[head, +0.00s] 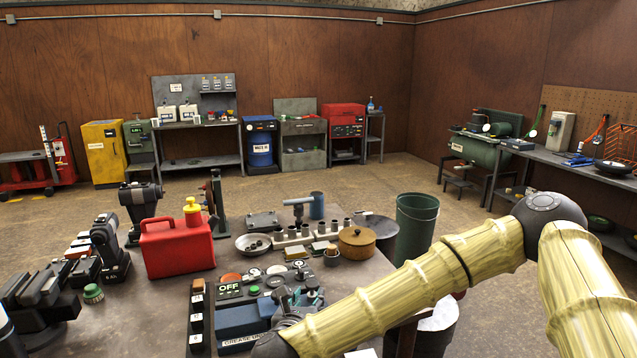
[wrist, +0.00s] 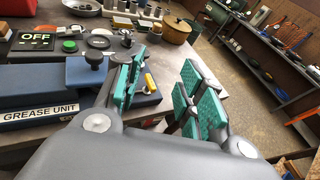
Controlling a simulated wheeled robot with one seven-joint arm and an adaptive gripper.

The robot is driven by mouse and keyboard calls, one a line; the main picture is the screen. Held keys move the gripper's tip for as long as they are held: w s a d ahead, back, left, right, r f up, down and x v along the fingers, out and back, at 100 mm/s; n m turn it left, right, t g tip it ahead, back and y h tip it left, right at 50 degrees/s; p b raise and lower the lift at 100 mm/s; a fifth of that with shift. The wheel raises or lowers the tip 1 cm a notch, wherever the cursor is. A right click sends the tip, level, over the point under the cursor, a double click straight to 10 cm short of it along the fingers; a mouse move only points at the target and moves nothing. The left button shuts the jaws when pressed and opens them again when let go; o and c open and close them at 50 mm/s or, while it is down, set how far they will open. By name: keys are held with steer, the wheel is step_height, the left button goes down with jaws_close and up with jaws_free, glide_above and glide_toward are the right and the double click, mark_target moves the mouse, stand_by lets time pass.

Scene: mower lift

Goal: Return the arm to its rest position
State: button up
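My arm reaches in from the right of the head view, in yellowish segmented sleeves. My gripper (head: 304,297) is low over the workbench (head: 165,325), beside the blue grease unit (head: 240,321). In the wrist view, my gripper (wrist: 165,70) has its green-padded fingers spread apart, with a clear gap and nothing held between them. The grease unit (wrist: 35,78) lies to the left of the fingers there, with a black knob (wrist: 90,59) on top. Whether a finger touches the unit cannot be told.
A panel reading OFF (head: 229,289) and several round buttons lie behind the grease unit. A red can (head: 178,248), a wooden pot (head: 356,243) and a metal bowl (head: 253,245) stand on the bench. A green bin (head: 416,225) stands beyond. Open floor lies behind.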

steer(key=s+d+f+n+g+y+b, duration=0.1)
steer(key=s+f+n+g+y+b, duration=0.1)
steer(key=s+f+n, duration=0.65)
steer(key=s+d+f+n+g+y+b, duration=0.15)
steer(key=f+n, duration=0.35)
steer(key=f, duration=0.9)
steer(key=s+d+f+n+g+y+b, duration=0.1)
steer(key=s+f+n+g+y+b, duration=0.15)
steer(key=s+f+n, duration=0.65)
steer(key=s+d+f+n+g+h+b, duration=0.3)
steer(key=s+d+f+n+g, duration=0.5)
steer(key=s+d+f+n, duration=0.6)
steer(key=s+d+f, duration=0.4)
steer(key=s+d, duration=0.1)
steer(key=d, duration=0.1)
steer(key=shift+s+d+f+b, duration=0.25)
steer(key=shift+s+d+b, duration=0.05)
steer(key=shift+d, duration=0.05)
